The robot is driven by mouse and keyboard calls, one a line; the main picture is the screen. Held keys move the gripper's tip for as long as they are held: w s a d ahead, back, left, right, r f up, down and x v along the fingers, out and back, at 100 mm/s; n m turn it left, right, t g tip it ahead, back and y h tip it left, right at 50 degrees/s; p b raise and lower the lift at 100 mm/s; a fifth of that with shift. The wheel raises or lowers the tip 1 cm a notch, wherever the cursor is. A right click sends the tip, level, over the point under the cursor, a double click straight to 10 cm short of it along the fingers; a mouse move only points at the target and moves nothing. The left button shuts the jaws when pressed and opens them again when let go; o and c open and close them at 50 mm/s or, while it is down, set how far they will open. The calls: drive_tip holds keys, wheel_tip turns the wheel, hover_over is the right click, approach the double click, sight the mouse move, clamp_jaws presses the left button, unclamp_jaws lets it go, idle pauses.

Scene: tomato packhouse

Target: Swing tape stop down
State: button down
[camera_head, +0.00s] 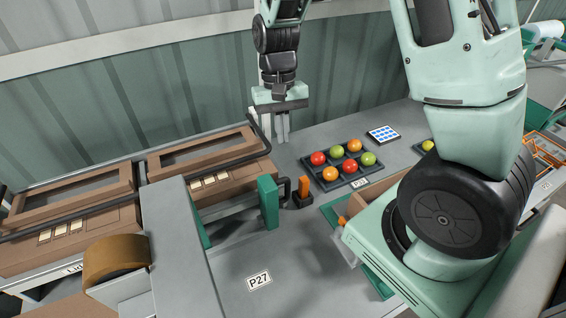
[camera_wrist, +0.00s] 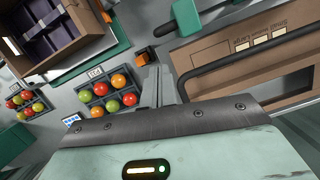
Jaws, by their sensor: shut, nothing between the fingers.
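My gripper (camera_head: 276,138) is shut and empty, pointing down above the back of the grey bench; its fingers also show in the wrist view (camera_wrist: 168,80). I cannot tell for certain which part is the tape stop. A green upright block (camera_head: 269,202) with a black loop handle stands on the bench, below and in front of the gripper. An orange lever (camera_head: 304,187) on a black base stands just right of it. An orange piece (camera_wrist: 142,57) shows beside the fingers in the wrist view. The gripper is apart from all of these.
A brown tape roll (camera_head: 116,258) sits at the front left by a grey housing (camera_head: 178,235). Brown cartons with a black rail (camera_head: 222,163) lie left of the gripper. A dark tray (camera_head: 336,184) of tomatoes is to the right. Bench around label P27 (camera_head: 259,281) is clear.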

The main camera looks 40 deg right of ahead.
drive_tip(key=p+x, duration=0.2)
drive_tip(key=x, duration=0.8)
idle(0.3)
